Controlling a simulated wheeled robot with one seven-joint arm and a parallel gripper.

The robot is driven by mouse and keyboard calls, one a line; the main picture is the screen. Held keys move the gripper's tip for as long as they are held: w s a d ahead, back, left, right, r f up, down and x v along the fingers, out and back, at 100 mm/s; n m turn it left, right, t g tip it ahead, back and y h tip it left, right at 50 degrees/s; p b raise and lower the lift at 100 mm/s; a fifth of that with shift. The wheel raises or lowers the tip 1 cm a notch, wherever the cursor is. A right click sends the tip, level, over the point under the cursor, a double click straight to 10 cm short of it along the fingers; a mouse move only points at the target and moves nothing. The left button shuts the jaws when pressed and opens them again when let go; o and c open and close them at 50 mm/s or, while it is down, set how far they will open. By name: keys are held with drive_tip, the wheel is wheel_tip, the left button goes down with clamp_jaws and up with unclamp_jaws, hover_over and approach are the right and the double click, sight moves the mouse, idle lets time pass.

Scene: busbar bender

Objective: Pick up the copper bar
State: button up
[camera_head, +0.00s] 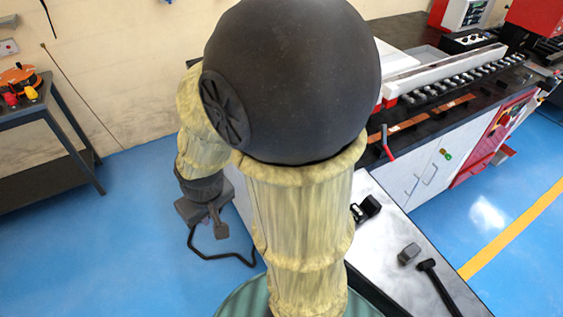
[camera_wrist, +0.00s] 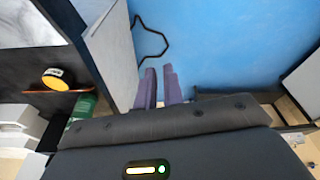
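Copper bars (camera_head: 411,122) show as flat orange-brown strips on the black top of the bender bench in the head view, right of my arm. In the wrist view, a thin copper-coloured strip (camera_wrist: 72,91) lies on a dark surface at the left, beside a yellow round part. I cannot tell whether it is one of the same bars. My gripper (camera_wrist: 159,70) shows two purple fingers with a narrow gap and nothing visible between them. They point over blue floor, apart from the strip. In the head view my gripper (camera_head: 217,222) hangs low left of the bench.
A red-handled lever (camera_head: 387,142) stands at the bench's near edge. A hammer (camera_head: 437,286) and small dark blocks lie on the grey top in front. A dark side table (camera_head: 45,112) stands left.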

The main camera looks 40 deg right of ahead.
drive_tip(key=w+d+f+n+g+h, duration=0.5)
drive_tip(key=w+d+f+n+h, duration=0.1)
drive_tip(key=f, duration=0.5)
drive_tip(key=w+d+n+t+h, duration=0.1)
drive_tip(key=w+d+n+h, duration=0.1)
drive_tip(key=w+h, duration=0.2)
drive_tip(key=w+d+r+n+t+h, duration=0.1)
drive_tip(key=w+d+n+h, duration=0.1)
drive_tip(key=w+n+h, duration=0.1)
drive_tip(key=shift+w+h+b, duration=0.45)
drive_tip(key=shift+w+h, duration=0.15)
drive_tip(key=shift+w, duration=0.25)
drive_tip(key=shift+d+r, duration=0.1)
drive_tip(key=shift+d, duration=0.1)
drive_tip(key=p+x, duration=0.4)
drive_tip(key=x, duration=0.8)
drive_tip(key=shift+s, duration=0.1)
